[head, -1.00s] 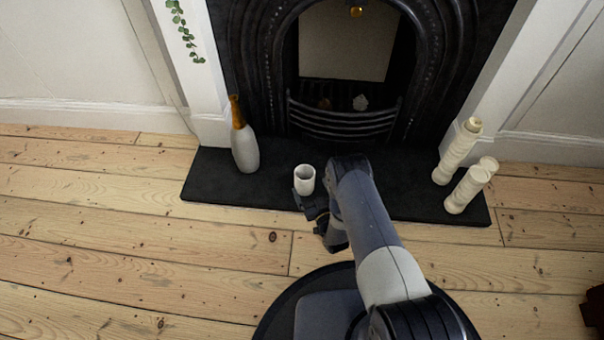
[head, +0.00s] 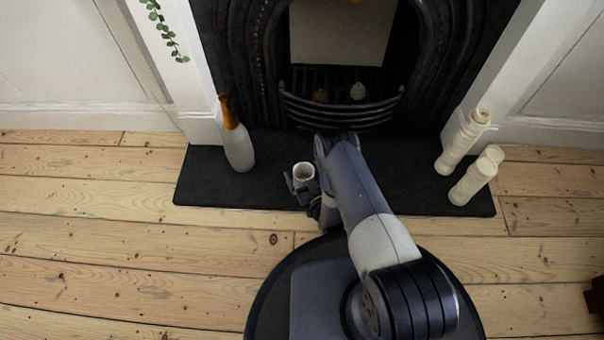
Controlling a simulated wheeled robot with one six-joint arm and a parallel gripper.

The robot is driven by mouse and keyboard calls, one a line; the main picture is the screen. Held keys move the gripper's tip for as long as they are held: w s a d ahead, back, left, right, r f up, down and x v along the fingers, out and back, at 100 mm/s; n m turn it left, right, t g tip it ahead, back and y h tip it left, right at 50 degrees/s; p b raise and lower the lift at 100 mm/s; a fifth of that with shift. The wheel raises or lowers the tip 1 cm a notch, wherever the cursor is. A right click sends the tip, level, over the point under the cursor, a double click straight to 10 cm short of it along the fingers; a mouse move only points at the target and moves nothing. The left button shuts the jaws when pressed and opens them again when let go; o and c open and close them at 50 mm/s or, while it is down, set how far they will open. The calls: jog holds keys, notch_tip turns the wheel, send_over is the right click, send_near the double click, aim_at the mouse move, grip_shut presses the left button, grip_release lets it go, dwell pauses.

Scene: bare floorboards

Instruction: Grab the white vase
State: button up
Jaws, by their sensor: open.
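A small white vase (head: 303,173), cup-shaped with an open top, stands upright on the dark hearth near its front edge. My gripper (head: 301,184) is open and low at the front of this vase, with a finger showing at its left side. The vase's lower part is hidden by the gripper, and I cannot tell whether the fingers touch it. A taller bottle-shaped vase (head: 239,149), whitish below with an orange-brown neck, stands further left on the hearth, apart from my gripper.
The dark hearth slab (head: 205,186) lies before a black fireplace with a curved grate (head: 340,113). Two cream ribbed candle-like pieces (head: 462,142) (head: 474,178) stand at its right end. Floorboards at left are clear.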

jog(key=shift+c, duration=0.3)
jog(key=c, duration=1.2)
